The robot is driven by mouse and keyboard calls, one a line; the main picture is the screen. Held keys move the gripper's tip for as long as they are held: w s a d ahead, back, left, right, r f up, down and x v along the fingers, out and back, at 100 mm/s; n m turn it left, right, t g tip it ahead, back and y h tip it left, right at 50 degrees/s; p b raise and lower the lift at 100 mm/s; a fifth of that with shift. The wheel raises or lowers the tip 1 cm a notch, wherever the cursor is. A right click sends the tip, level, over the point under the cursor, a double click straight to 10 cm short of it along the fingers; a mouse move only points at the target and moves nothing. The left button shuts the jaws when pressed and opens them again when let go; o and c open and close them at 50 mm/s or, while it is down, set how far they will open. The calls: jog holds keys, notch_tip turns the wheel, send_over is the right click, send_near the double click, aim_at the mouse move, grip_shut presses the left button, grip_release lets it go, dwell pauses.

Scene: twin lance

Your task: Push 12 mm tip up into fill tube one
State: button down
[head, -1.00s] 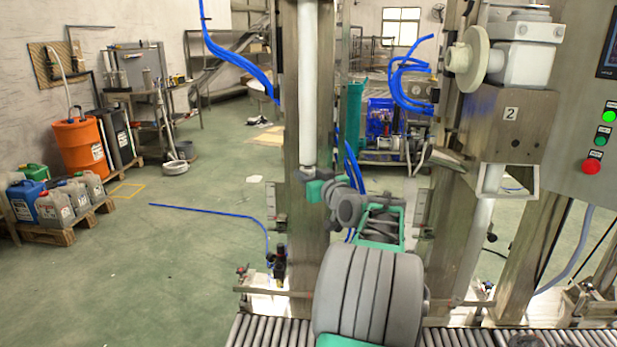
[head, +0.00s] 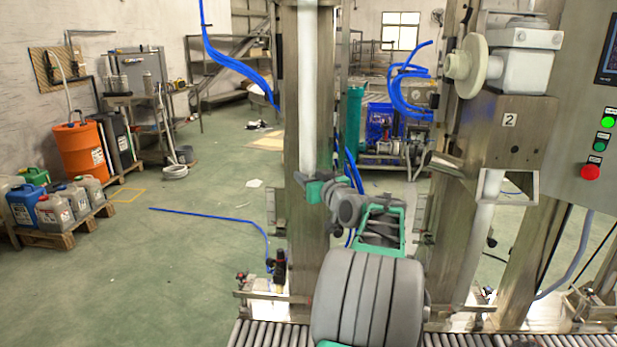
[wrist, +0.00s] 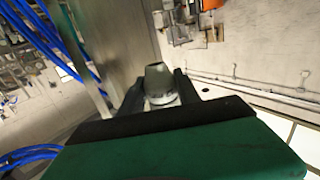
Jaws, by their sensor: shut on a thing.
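My gripper (head: 314,187), with green parts, is at the lower end of the white vertical fill tube (head: 308,95) in the head view. In the wrist view, my gripper (wrist: 160,92) has its dark fingers shut on a grey tapered tip (wrist: 157,77) with a paler lower band. The tip stands between the fingers, narrower at one end. In the head view the tip is too small and covered to make out. I cannot tell whether the tip touches the tube or has entered it.
A steel column (head: 299,240) stands close behind the tube. A second station marked 2 (head: 508,145), with its own white tube (head: 478,240), is to the right. A roller conveyor (head: 265,335) runs along the bottom. Blue hoses (head: 235,62) hang at the left.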

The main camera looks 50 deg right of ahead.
jog(key=shift+r, duration=0.5)
jog(key=c, duration=1.3)
grip_release()
jog(key=o, duration=0.5)
jog(key=shift+f, duration=0.2)
